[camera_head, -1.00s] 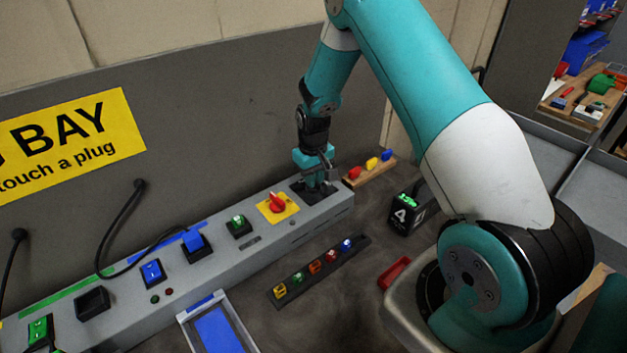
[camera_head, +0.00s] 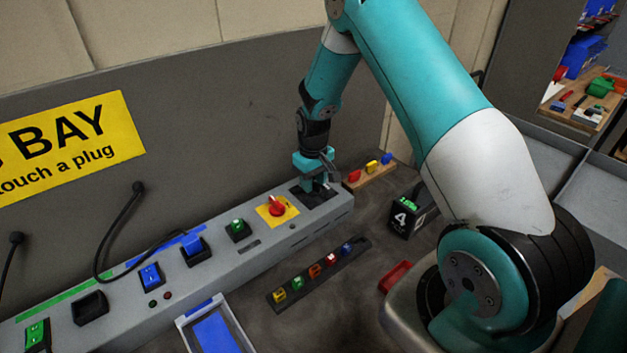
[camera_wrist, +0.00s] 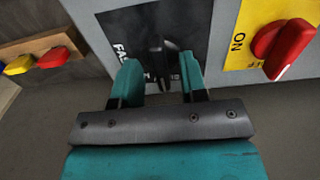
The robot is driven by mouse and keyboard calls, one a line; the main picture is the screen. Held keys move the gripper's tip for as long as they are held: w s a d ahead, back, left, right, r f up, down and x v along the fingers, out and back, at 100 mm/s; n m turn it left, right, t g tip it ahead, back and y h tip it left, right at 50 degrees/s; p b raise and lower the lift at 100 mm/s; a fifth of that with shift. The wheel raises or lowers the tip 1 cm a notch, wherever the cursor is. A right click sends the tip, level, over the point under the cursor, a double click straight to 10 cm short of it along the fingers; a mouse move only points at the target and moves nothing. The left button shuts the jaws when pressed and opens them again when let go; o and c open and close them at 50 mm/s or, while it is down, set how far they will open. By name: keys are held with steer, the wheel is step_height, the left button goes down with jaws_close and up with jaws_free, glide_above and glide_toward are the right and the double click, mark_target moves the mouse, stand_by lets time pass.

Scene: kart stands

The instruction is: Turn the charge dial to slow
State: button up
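The charge dial (camera_wrist: 163,50) is a black knob on a dark plate in the wrist view; letters starting "FA" show at its left and other lettering is partly covered by my fingers. Its pointing direction is hard to tell. The dial's dark plate (camera_head: 315,198) is at the right end of the grey console in the head view, with the knob hidden by my gripper. My gripper (camera_wrist: 160,78) has its two teal fingers apart, with the knob showing in the gap beyond their tips. I cannot tell whether they touch it. In the head view my gripper (camera_head: 322,184) is just over the plate.
A red rotary switch (camera_head: 277,206) on a yellow plate sits close beside the dial, also in the wrist view (camera_wrist: 284,45). A wooden rack with coloured pieces (camera_head: 372,168) stands beyond the console's right end. A black strip of coloured plugs (camera_head: 316,271) lies in front.

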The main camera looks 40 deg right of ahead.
mark_target(314, 182)
step_height(314, 182, up, 17)
steer(key=b, duration=0.3)
steer(key=shift+r+b, duration=0.2)
steer(key=shift+b, duration=0.2)
steer(key=s+a+r+n+y, duration=0.1)
steer(key=s+a+r+n, duration=0.15)
steer(key=s+a, duration=0.45)
steer(key=s+a+r+n+y, duration=0.1)
steer(key=s+a+r, duration=0.25)
steer(key=a, duration=0.45)
steer(key=s+a+n+y, duration=0.1)
steer(key=s+a, duration=0.3)
steer(key=s, duration=0.5)
steer(key=s+a+n+y, duration=0.1)
steer(key=s+a+n, duration=0.1)
steer(key=s+a, duration=0.3)
steer(key=s, duration=0.4)
